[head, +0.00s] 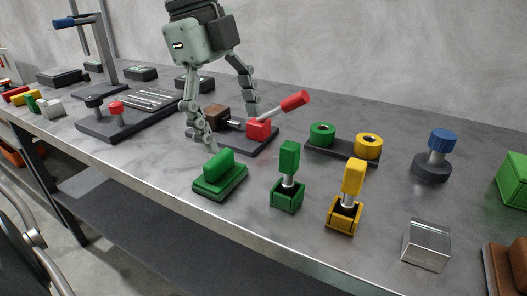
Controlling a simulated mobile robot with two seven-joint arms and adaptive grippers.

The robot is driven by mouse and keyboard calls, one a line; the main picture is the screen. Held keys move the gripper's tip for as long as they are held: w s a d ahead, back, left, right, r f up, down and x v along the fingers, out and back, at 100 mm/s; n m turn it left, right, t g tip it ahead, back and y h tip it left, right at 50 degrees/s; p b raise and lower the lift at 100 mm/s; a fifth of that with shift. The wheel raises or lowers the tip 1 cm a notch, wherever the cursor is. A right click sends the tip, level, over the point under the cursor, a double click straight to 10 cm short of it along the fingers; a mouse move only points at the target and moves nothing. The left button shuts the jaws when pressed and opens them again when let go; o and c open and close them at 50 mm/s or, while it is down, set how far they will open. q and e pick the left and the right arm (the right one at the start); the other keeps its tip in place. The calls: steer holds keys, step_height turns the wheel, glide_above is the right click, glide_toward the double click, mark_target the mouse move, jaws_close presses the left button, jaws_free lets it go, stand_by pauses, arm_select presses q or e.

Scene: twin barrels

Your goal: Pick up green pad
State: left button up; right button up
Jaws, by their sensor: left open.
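The green pad (220,180) lies near the front edge of the grey bench, a flat green block with a raised rounded grip on top. My left gripper (222,112) hangs from above, behind and a little left of the pad, with its two fingers spread wide. The near finger's tip is close to the pad's back left; I cannot tell whether it touches. Nothing is held between the fingers. The pad is in full view. My right gripper does not show.
A red-handled clamp device (258,130) stands behind the pad. A green-handled lever (288,178) and a yellow-handled lever (347,198) stand to its right. A holder with green and yellow rings (343,149) is further back. A metal block (426,245) sits front right.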

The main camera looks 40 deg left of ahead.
mark_target(218, 156)
arm_select(q)
steer(key=shift+s+a+r+n+g+y, duration=0.3)
steer(key=shift+s+a+y, duration=0.1)
steer(key=shift+s+y, duration=0.1)
steer(key=shift+s+a+r+n+g+y, duration=0.2)
steer(key=shift+s+a+g+y, duration=0.1)
steer(key=shift+s+a+y, duration=0.15)
steer(key=shift+s+f, duration=0.15)
steer(key=shift+f, duration=0.2)
steer(key=f, duration=0.4)
steer(key=f+p, duration=0.1)
steer(key=f, duration=0.2)
steer(key=shift+w+a, duration=0.25)
steer(key=shift+w, duration=0.1)
steer(key=c, duration=1.3)
